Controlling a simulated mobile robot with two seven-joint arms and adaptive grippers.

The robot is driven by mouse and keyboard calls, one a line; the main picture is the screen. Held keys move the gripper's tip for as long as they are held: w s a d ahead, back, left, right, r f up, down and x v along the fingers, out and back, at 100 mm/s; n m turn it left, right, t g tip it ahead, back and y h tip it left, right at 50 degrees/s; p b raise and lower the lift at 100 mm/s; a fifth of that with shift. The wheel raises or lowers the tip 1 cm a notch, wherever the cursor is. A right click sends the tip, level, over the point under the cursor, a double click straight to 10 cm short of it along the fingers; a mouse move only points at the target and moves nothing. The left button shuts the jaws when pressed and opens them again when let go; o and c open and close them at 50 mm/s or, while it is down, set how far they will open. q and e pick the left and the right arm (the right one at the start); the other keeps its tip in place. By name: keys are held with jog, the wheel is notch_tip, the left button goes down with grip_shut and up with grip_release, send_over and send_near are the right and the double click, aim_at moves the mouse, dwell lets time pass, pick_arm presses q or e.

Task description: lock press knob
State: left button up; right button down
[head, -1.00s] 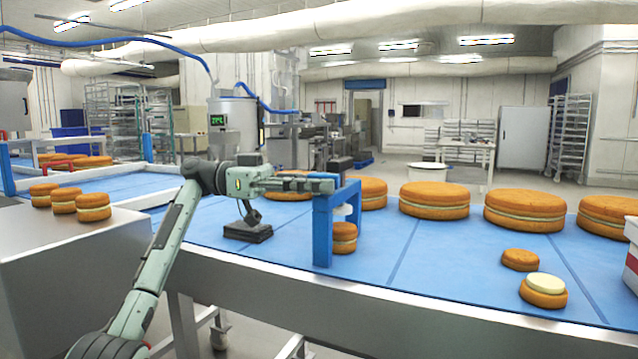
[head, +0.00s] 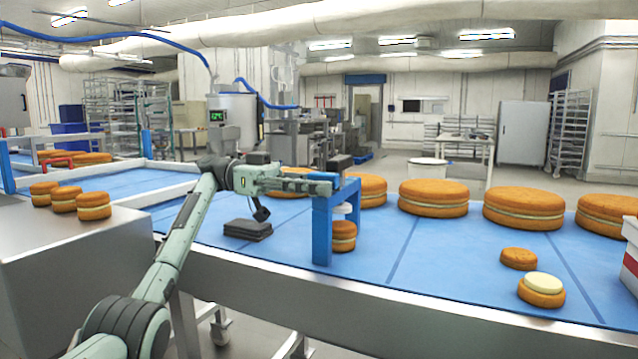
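The blue press frame (head: 322,228) stands at the front edge of the blue belt. A pale press disc (head: 343,208) shows under its top bar, above a small filled round (head: 343,236). I cannot make out the knob; it may be hidden behind my gripper. My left gripper (head: 328,186) lies level at the top of the frame, its fingers pointing right and overlapping the bar in the picture. I cannot tell whether it touches, or whether the fingers are open or shut. My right gripper is out of view.
A dark stacked block (head: 247,230) sits on the belt (head: 440,255) left of the press. Large filled rounds (head: 433,198) line the belt's far side. A small round (head: 519,258) and a cream-topped one (head: 541,290) lie to the right. A steel counter (head: 70,250) is at left.

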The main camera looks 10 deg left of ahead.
pick_arm(q)
jog(key=shift+o, duration=0.8)
jog(key=shift+r, duration=0.1)
jog(key=shift+a, duration=0.2)
jog(key=v, duration=0.7)
jog(key=shift+a, duration=0.1)
